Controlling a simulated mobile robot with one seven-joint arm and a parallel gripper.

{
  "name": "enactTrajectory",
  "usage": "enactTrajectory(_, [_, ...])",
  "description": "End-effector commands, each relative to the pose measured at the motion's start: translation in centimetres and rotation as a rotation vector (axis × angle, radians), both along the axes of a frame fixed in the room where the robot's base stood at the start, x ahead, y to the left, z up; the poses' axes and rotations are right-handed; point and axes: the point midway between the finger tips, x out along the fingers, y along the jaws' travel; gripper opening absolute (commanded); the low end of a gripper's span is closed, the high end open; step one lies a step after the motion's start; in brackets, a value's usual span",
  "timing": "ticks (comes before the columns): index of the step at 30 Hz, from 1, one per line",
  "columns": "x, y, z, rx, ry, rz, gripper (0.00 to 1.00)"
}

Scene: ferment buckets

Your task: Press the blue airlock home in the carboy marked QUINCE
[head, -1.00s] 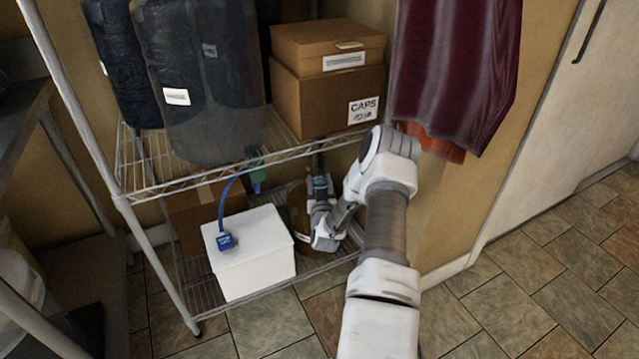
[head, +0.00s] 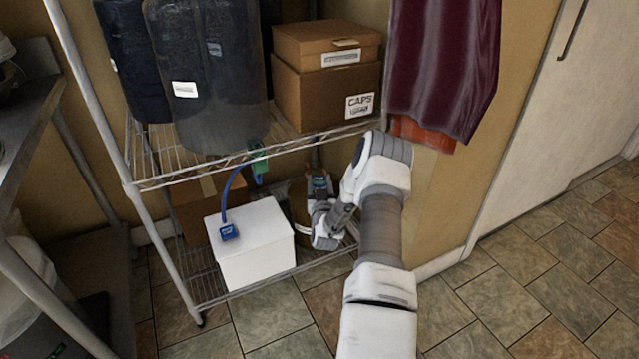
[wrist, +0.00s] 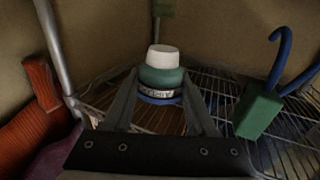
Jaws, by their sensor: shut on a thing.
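In the wrist view the two fingers of my gripper (wrist: 160,88) straddle a green piece with a white cap (wrist: 164,72) and hold it. In the head view my gripper (head: 318,186) is low, under the wire shelf, in front of a brown vessel (head: 298,206). My wrist hides much of that vessel. No QUINCE marking can be read.
A white box (head: 256,245) stands left of my gripper. A blue tube with a blue tag (head: 228,232) and a green block (head: 258,162) hangs over it; the block also shows in the wrist view (wrist: 257,113). Above are the wire shelf (head: 205,172), dark containers and a CAPS box (head: 325,98).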

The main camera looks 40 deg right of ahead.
Motion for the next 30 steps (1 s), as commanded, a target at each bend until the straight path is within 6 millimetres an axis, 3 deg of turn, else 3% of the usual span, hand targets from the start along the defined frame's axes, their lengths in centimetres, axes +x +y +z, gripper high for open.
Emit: enactTrajectory(30, [2.6, -1.7, -0.2, -0.001, -0.001, -0.001, 0.0])
